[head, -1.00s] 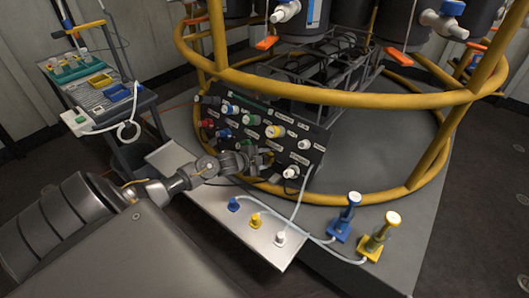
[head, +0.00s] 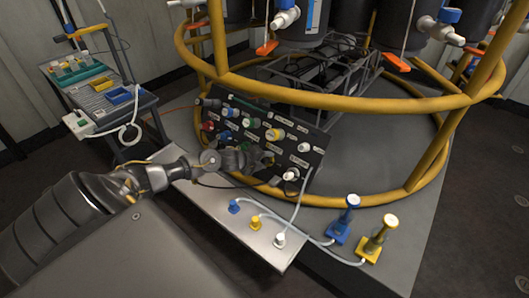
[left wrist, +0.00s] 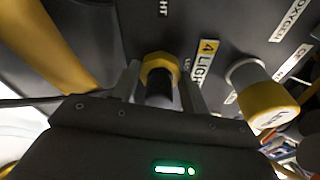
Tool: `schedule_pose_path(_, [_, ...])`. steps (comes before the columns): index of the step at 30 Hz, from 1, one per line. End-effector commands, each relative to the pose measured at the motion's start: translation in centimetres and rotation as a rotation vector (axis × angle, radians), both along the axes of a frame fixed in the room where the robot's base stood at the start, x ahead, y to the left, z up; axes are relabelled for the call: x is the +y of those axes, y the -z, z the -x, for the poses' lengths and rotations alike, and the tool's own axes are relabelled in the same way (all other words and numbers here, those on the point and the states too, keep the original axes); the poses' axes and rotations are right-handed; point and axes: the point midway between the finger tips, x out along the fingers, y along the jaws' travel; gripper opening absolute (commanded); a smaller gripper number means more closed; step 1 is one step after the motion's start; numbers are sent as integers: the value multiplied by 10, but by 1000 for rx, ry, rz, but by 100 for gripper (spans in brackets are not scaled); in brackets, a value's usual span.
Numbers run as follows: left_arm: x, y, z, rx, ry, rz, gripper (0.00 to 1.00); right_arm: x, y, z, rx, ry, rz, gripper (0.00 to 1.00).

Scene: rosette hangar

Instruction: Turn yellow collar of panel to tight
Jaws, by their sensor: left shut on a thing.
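The dark panel (head: 312,147) stands tilted inside the yellow ring frame, with rows of coloured connectors and white labels. My left gripper (head: 265,160) is at its lower middle. In the left wrist view the two fingers (left wrist: 163,88) are shut on a yellow collar (left wrist: 159,66) around a dark plug, next to a yellow label reading "4 LIGHT" (left wrist: 207,60). The collar is mostly hidden by my gripper in the head view. Its tightness cannot be told. A second connector, white with a yellow cap (left wrist: 268,103), sits right of the fingers; my right gripper is not in view.
A grey shelf (head: 205,207) below the panel holds blue, yellow and white plugs. Blue (head: 343,222) and yellow (head: 378,236) upright fittings stand at the right. The yellow ring rail (head: 330,98) passes above the panel. A cart (head: 100,97) stands at the left.

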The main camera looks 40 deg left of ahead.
Motion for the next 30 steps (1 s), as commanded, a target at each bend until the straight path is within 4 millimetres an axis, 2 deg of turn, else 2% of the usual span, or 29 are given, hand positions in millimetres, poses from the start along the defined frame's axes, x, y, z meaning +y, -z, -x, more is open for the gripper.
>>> schedule_pose_path(16, [0, 1, 0, 2, 13, -22, 22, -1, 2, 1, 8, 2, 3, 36])
schedule_pose_path(17, [0, 1, 0, 2, 13, -22, 47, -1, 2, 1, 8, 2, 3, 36])
schedule_pose_path(21, [0, 1, 0, 2, 13, -21, 65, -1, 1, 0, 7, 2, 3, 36])
schedule_pose_path(30, [0, 0, 1, 1, 12, -20, 66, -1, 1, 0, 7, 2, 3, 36])
